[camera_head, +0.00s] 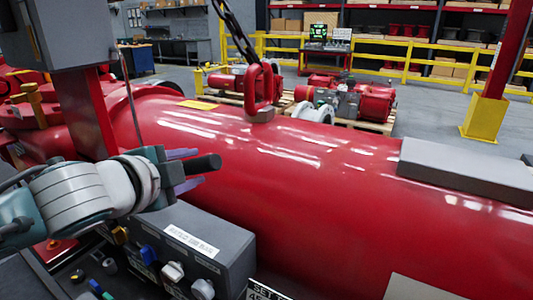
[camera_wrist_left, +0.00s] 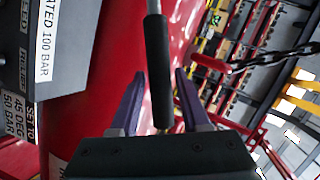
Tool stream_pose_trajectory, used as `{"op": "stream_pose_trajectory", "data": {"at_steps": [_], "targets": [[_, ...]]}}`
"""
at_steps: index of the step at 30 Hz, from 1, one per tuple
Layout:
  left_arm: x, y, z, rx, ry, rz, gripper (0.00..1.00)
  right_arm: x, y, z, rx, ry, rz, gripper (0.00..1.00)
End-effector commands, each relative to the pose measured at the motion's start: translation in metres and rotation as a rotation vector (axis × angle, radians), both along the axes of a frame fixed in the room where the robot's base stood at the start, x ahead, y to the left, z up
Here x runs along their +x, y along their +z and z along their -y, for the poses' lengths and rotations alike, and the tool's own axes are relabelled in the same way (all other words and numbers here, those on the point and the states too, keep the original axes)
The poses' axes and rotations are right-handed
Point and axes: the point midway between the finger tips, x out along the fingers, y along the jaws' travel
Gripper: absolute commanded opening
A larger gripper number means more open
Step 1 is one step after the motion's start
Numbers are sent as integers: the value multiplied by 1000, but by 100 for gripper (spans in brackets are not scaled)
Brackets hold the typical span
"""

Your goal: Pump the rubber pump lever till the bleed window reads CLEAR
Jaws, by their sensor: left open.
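The pump lever's black rubber grip (camera_head: 205,164) sticks out past my left gripper (camera_head: 192,167) in the head view, above a grey control box. In the left wrist view the grip (camera_wrist_left: 159,85) runs between the two purple fingers of my left gripper (camera_wrist_left: 159,76), with a gap on either side. Whether a finger touches the grip cannot be told. I cannot make out a bleed window. My right gripper is out of view.
The grey control box (camera_head: 215,225) with a white label and several knobs stands below the gripper. The large red actuator body (camera_head: 310,190) lies behind it. A grey cabinet (camera_head: 70,30) on a red post is at upper left. A chain holds a red lifting eye (camera_head: 262,85).

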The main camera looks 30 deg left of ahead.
Motion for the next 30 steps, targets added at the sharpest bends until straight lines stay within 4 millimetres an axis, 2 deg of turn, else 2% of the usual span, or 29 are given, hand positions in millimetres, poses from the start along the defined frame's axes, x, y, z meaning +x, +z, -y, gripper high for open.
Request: {"op": "stream_pose_trajectory", "data": {"at_steps": [9,14,18,30], "targets": [[-52,21,9,1,-1,-1,46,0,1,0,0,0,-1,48],[-70,28,12,1,0,0,46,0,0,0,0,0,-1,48],[-76,32,14,0,-1,1,46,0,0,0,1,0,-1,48],[-77,33,14,1,1,2,46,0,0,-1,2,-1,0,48]]}}
